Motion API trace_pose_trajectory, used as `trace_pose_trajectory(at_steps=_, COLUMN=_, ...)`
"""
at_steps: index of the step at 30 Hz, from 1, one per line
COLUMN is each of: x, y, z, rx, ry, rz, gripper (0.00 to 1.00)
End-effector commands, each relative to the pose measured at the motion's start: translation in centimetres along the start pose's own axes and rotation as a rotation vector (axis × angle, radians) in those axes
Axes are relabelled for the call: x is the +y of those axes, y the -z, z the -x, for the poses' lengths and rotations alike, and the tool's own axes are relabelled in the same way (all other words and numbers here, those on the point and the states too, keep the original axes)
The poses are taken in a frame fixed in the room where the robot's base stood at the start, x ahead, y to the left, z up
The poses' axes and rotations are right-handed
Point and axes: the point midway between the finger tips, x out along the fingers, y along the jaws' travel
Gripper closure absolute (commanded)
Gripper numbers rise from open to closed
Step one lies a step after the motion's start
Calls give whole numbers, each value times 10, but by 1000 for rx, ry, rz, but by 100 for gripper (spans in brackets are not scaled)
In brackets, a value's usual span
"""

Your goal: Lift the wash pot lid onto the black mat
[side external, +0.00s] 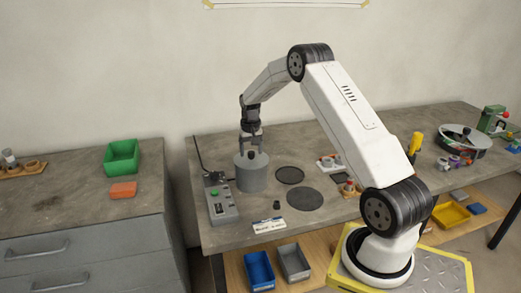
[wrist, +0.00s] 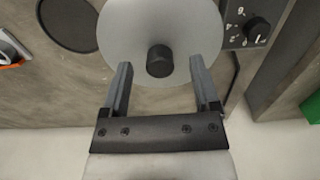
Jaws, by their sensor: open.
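The wash pot (side external: 251,179) is a grey cylinder at the left of the bench. Its light grey lid (wrist: 165,25) sits on top with a dark round knob (wrist: 160,61) in the middle. My gripper (wrist: 161,63) points down over the lid, open, with one finger on each side of the knob and a gap on both sides. In the side view my gripper (side external: 251,149) is right above the pot. Two dark round flat pieces lie right of the pot: a rimmed black one (side external: 290,175) and a larger dark grey one (side external: 304,199). I cannot tell for certain which is the black mat.
A grey control box (side external: 221,204) with a green button stands close to the pot's left. A small black cylinder (side external: 277,205) and a white label plate (side external: 269,225) are near the front edge. A white tray (side external: 329,163) of small parts stands further right.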

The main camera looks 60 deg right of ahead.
Motion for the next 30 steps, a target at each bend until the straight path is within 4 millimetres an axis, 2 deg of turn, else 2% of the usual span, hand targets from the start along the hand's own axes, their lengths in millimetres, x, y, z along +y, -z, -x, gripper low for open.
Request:
trace_pose_trajectory(at_steps=6, x=0, y=0, z=-15, rx=1, ry=1, rz=1, gripper=21)
trace_pose_trajectory(at_steps=20, x=0, y=0, z=-15, rx=1, ry=1, rz=1, gripper=21)
trace_pose_trajectory(at_steps=21, x=0, y=0, z=-15, rx=1, ry=1, rz=1, gripper=24)
trace_pose_trajectory(at_steps=28, x=0, y=0, z=-15, rx=1, ry=1, rz=1, gripper=97)
trace_pose_trajectory(at_steps=30, x=0, y=0, z=-15, rx=1, ry=1, rz=1, gripper=100)
